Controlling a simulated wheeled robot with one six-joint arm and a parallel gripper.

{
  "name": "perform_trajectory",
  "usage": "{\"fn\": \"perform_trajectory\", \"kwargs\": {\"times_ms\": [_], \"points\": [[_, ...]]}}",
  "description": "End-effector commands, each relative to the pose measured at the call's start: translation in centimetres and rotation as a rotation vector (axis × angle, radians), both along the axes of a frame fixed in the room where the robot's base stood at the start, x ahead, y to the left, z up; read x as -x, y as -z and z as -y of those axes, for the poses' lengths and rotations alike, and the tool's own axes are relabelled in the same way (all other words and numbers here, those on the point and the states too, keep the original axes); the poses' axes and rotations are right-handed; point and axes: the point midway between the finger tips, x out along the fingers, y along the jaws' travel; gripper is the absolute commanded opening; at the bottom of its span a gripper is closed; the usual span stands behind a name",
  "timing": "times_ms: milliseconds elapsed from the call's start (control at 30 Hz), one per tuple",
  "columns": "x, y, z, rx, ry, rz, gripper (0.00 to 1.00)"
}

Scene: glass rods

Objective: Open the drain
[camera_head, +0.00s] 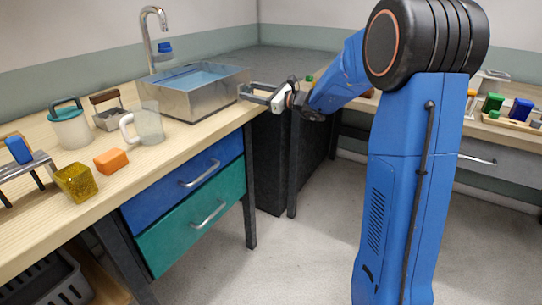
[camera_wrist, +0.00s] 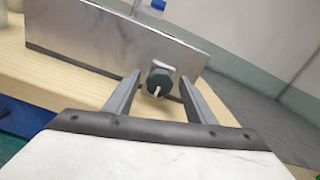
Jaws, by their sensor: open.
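The metal sink (camera_head: 190,106) stands on the wooden counter with blue-looking water inside. In the wrist view its steel side wall (camera_wrist: 95,45) fills the upper left. A dark green round knob (camera_wrist: 159,78) with a pale pointer line sits low on that wall, below a small light plate; it looks like the drain control. My gripper (camera_head: 247,91) is open at the sink's right end. In the wrist view my gripper (camera_wrist: 159,84) has one finger on each side of the knob, with visible gaps. In the head view the knob cannot be made out.
A faucet (camera_head: 148,40) with a blue handle rises behind the sink. The drawers below are shut.

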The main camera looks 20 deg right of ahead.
Motion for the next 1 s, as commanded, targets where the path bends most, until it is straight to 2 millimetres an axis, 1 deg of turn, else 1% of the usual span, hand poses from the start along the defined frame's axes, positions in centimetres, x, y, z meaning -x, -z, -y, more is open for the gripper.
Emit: {"fn": "perform_trajectory", "kwargs": {"times_ms": [533, 1000], "points": [[0.1, 0.0, 0.3, -0.348, 0.002, -0.292, 0.50], [6.0, 0.0, 5.4, -0.341, 0.003, -0.286, 0.50]]}}
